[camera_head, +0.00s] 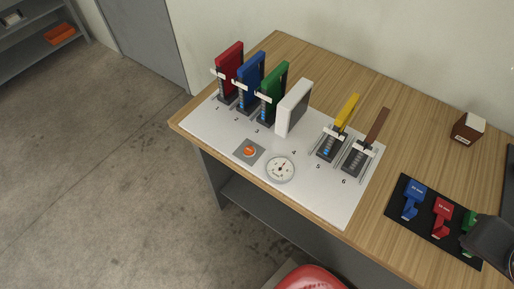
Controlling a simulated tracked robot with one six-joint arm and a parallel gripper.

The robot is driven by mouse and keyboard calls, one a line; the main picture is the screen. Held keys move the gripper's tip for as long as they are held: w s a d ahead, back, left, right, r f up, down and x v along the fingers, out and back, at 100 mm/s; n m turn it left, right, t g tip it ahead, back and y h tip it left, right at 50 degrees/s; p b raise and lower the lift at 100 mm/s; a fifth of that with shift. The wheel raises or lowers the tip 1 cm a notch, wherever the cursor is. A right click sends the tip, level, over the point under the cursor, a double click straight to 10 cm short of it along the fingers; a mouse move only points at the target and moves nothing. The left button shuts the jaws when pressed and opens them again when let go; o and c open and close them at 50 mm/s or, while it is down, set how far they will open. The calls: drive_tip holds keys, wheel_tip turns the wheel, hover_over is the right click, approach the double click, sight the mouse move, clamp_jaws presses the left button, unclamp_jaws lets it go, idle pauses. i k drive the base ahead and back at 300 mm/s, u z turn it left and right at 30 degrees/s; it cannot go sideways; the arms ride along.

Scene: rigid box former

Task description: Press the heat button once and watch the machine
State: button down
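The machine is a white board (318,205) on the wooden table with stations numbered 1 to 6. An orange-red round button (249,151) sits on a small grey plate at the board's front left; I take it for the heat button, as no label is readable. A round white dial (280,168) with a dark needle is just right of it; its reading is too small to tell. Red (230,64), blue (251,77) and green (273,91) upright panels and a white block (294,107) stand behind. My gripper is not in view.
Yellow (347,111) and brown (378,127) levers tilt up at stations 5 and 6. A black mat (399,207) with blue, red and green pieces lies right, partly hidden by a dark rounded shape. A small brown-and-white box (467,128) stands behind. A red rounded thing (310,279) is below the table's front edge.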

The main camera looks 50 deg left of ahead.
sight(248, 150)
drive_tip(key=z, duration=0.05)
drive_tip(key=k, duration=1.1)
drive_tip(key=u, duration=2.05)
drive_tip(key=i, duration=1)
drive_tip(key=u, duration=0.05)
